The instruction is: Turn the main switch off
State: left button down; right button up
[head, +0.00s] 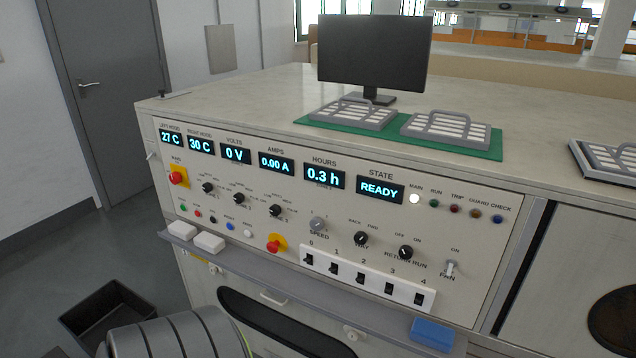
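The control panel (330,215) fills the middle of the head view. At its upper left is a red rotary knob on a yellow plate (178,177), under a small label that I cannot read surely. A second red knob on a yellow plate (275,243) sits lower, near the middle. The lamp labelled MAIN (414,198) is lit white. The state display (380,190) reads READY; the volts display (235,153) reads 0 V and the amps display (276,164) reads 0.00 A. Neither of my grippers is in view, and nothing touches the panel.
A monitor (373,50) and grey racks (446,130) on a green mat (315,121) stand on top. A ledge below the panel holds white blocks (209,242) and a blue block (432,334). A black bin (105,310) is on the floor at left. Floor lies open near the door (105,130).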

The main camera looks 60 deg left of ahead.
aim_at(176, 178)
jog(key=u, duration=1.85)
